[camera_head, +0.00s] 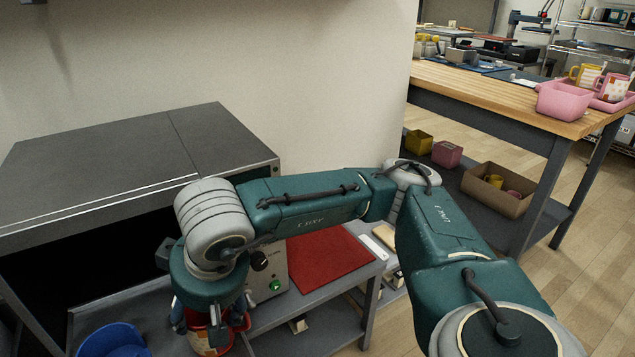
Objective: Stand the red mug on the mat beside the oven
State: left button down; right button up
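The red mug (204,342), with a pale patch on its side, is near the bottom edge of the head view, left of centre. My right gripper (211,325) points down over it, with a finger on each side of the mug, and looks closed on it. The gripper body hides the mug's top. The red mat (325,258) lies flat and bare on the grey table, right of the oven. My forearm covers its back part. The oven (110,160) is a big dark grey box at left with a dark open front. My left gripper is out of view.
A control box (270,272) with a green button stands between oven and mat. A blue container (113,340) is at the lower left. A white strip (374,247) lies right of the mat. A wooden workbench (490,95) with pink bins stands at the back right.

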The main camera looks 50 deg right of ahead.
aim_at(327, 254)
jog(key=k+l+z, duration=0.15)
jog(key=k+l, duration=0.5)
jog(key=l, duration=0.15)
